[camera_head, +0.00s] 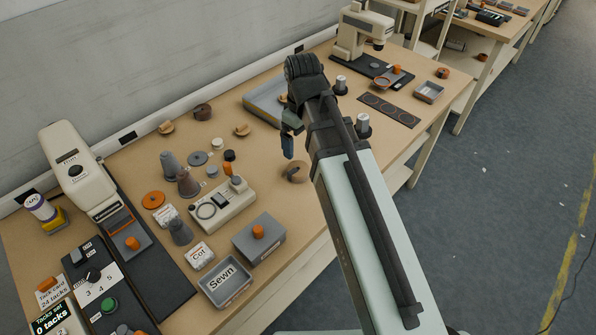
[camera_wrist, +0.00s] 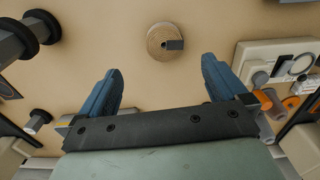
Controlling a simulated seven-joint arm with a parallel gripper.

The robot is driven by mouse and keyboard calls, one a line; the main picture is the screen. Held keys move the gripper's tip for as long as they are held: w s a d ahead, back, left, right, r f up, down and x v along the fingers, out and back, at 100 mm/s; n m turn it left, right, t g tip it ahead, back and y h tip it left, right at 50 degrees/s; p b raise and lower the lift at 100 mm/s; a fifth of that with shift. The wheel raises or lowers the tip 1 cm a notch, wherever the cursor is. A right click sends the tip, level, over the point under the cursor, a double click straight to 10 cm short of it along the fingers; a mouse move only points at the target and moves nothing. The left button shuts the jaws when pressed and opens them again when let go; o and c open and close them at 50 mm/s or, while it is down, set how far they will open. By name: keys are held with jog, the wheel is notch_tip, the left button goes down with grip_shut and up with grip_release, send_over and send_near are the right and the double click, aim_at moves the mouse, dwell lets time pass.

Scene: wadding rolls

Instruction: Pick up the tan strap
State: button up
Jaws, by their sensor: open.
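A tan coiled strap (camera_wrist: 157,43) lies on the table top in the wrist view, with a small grey piece at its right side. It shows in the head view as a tan-brown coil (camera_head: 297,174) near the table's front edge, partly beside my arm. My gripper (camera_wrist: 161,66) is open and empty, its two blue fingers spread wide. The coil appears beyond the fingertips, roughly centred between them and apart from both. In the head view my gripper (camera_head: 287,147) hangs above the table just behind the coil; one finger is mostly hidden.
A beige device (camera_head: 222,204) and a grey box (camera_head: 259,238) with an orange knob stand left of the coil. A grey tray (camera_head: 266,103) lies behind my gripper. Grey-topped posts (camera_head: 362,123) stand to the right. Table around the coil is bare.

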send_over(298, 168)
jog(key=shift+s+d+f, duration=0.1)
jog(key=shift+d+f, duration=0.1)
jog(key=shift+f, duration=1.35)
jog(key=shift+d+f, duration=0.2)
jog(key=shift+f, duration=1.35)
jog(key=shift+a+f, duration=0.25)
jog(key=shift+f, duration=1.05)
jog(key=shift+a+f, duration=0.2)
jog(key=shift+f, duration=1.1)
jog(key=c, duration=1.1)
